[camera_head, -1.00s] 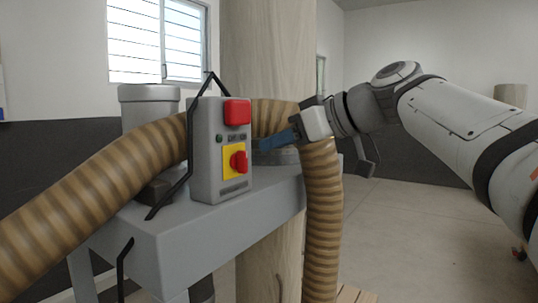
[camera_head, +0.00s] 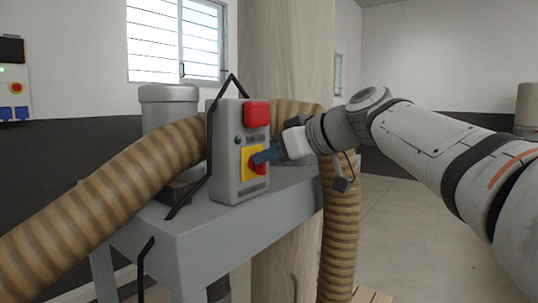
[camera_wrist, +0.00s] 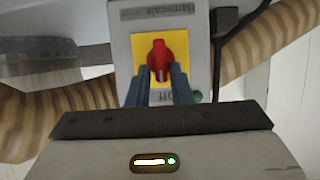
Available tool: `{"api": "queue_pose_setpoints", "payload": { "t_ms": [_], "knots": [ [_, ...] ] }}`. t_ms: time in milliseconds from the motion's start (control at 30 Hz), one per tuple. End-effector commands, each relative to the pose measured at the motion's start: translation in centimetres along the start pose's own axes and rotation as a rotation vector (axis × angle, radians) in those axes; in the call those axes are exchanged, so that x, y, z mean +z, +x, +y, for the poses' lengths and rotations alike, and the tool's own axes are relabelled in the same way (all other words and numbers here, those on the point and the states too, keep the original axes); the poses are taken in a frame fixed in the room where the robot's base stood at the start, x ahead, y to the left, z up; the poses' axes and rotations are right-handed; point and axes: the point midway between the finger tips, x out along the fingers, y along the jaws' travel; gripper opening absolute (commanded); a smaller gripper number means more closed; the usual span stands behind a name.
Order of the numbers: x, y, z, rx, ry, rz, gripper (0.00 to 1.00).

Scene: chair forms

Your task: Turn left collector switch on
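The collector switch is a red knob on a yellow plate (camera_head: 246,170), on the front of a grey control box (camera_head: 226,185). The knob (camera_wrist: 160,58) is clear in the wrist view, where its grip looks about vertical. My gripper (camera_head: 258,160) reaches it from the right, its blue fingers partly covering the knob in the head view. In the wrist view the two fingers (camera_wrist: 160,72) stand apart, one tip on each side of the knob. Whether they touch it is unclear. A small lamp (camera_wrist: 197,96) on the box shows green.
A large red button (camera_head: 256,114) sits just above the knob. A black bent bar (camera_head: 210,140) runs along the box's left side. Ribbed brown hoses (camera_head: 110,190) pass left and right of the box, which stands on a grey metal stand (camera_head: 200,250).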

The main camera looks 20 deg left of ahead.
Motion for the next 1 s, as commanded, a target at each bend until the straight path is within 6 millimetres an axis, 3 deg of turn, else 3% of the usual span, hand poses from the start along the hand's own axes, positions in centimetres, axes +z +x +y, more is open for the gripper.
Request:
{"api": "queue_pose_setpoints", "payload": {
  "t_ms": [233, 367, 667, 1000],
  "knots": [
    [0.0, 0.0, 0.1, 0.001, 0.0, 0.0, 0.0],
    [-0.2, 0.6, -0.2, 0.0, -0.001, 0.0, 0.0],
    [0.0, -0.1, 0.2, -0.012, 0.04, 0.0, 0.0],
    [0.1, -0.1, 0.8, -0.099, 0.252, 0.0, 0.0]
  ]
}}
